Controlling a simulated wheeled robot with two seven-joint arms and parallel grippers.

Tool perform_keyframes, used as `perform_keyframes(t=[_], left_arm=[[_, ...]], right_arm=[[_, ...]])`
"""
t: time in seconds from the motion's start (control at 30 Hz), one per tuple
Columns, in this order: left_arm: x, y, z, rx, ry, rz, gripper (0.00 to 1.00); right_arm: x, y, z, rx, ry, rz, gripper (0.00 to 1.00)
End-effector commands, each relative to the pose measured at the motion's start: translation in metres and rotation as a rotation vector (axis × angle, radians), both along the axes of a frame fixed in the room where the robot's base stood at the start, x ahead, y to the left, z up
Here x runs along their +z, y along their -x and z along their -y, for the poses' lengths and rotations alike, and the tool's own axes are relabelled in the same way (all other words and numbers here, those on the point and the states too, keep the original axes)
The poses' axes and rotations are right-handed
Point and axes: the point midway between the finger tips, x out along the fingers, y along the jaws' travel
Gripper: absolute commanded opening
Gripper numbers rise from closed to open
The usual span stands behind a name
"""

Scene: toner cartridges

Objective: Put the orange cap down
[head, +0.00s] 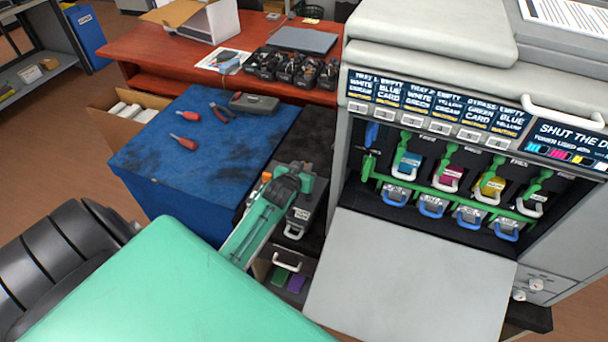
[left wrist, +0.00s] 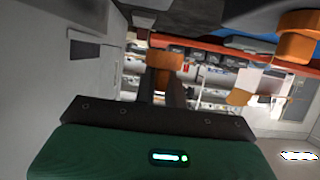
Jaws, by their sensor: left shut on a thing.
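My left gripper (head: 291,180) is over the dark top of a low unit between the blue-topped bench and the printer. It is shut on the orange cap (left wrist: 165,61), which shows at the fingertips in the left wrist view. A second orange round piece (left wrist: 298,42) shows at that view's top right, on something dark. In the head view a small orange patch (head: 266,177) shows at the left of the gripper; I cannot tell which piece it is. A grey container (head: 301,214) with a label is partly hidden under the gripper. My right gripper is not in view.
The blue bench (head: 190,150) holds red-handled tools (head: 186,142) and a grey box (head: 254,103). The open printer (head: 440,160) shows colored cartridges in a row; its lowered door (head: 400,270) lies to the right. A red desk (head: 150,50) stands behind.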

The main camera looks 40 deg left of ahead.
Motion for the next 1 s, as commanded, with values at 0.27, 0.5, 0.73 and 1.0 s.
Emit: perform_keyframes(t=[0.27, 0.5, 0.73, 1.0], left_arm=[[-0.034, 0.000, 0.000, 0.000, 0.001, -0.002, 0.00], [-0.035, 0.000, 0.000, 0.000, 0.001, -0.001, 0.00], [-0.042, 0.000, 0.000, 0.000, 0.001, -0.002, 0.00], [-0.048, 0.001, 0.000, 0.000, 0.001, -0.004, 0.00]], right_arm=[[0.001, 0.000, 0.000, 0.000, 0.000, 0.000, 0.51], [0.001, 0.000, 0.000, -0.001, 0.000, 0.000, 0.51], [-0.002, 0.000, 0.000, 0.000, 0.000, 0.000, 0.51], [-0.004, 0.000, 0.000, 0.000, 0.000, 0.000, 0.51]])
